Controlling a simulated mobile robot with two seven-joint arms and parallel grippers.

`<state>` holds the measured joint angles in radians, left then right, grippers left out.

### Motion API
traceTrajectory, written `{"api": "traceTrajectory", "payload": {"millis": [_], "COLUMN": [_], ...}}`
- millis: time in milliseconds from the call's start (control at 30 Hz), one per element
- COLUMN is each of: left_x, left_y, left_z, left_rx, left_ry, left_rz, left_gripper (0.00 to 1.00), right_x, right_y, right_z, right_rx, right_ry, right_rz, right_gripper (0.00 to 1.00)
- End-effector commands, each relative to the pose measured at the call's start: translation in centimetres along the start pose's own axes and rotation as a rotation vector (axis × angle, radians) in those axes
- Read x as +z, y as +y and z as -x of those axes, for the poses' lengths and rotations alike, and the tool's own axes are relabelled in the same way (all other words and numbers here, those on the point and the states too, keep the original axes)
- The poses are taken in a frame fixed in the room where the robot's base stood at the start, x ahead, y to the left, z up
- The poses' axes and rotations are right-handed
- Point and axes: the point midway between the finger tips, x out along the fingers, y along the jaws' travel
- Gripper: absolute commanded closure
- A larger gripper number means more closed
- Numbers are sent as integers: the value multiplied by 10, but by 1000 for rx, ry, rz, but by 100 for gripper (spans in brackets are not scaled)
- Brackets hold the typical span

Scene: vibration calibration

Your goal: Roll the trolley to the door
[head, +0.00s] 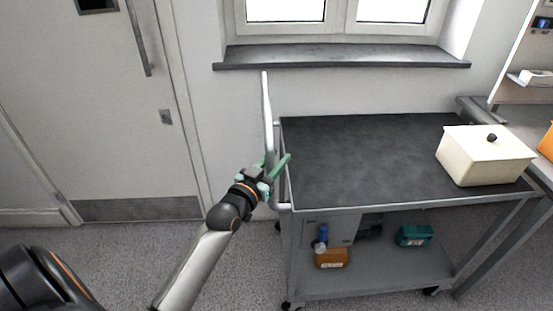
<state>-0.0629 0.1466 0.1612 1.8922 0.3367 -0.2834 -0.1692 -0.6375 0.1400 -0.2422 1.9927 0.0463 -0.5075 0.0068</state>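The trolley (360,181) is a grey metal cart with a dark top and a lower shelf, standing right of centre. Its upright pale handle (267,105) is at its left end. My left gripper (276,159) is at the handle, with green fingers on either side of the bar. The fingers look spread wider than the bar, and part of one is hidden behind it; contact is unclear. The door (110,120) is at the left, shut, with a long vertical pull handle (139,40). My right gripper is out of view.
A cream lidded box (484,155) sits on the trolley top's right end. An orange-brown box (331,258) and a teal box (414,235) are on the lower shelf. A bench (510,122) stands close at the right. A window sill (340,56) juts out behind. Carpet before the door is clear.

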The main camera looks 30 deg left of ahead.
Motion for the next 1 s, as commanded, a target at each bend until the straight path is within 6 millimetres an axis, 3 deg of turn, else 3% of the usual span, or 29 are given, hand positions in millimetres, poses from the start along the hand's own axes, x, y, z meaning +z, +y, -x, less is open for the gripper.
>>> {"api": "traceTrajectory", "payload": {"millis": [33,300,1000], "left_x": [0,0,0], "left_y": [0,0,0], "left_z": [0,0,0], "left_rx": [0,0,0], "left_ry": [0,0,0], "left_rz": [0,0,0], "left_gripper": [72,100,100], "right_x": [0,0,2], "right_y": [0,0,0], "right_z": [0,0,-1], "right_rx": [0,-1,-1], "right_ry": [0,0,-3], "right_rz": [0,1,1], "right_gripper": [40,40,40]}}
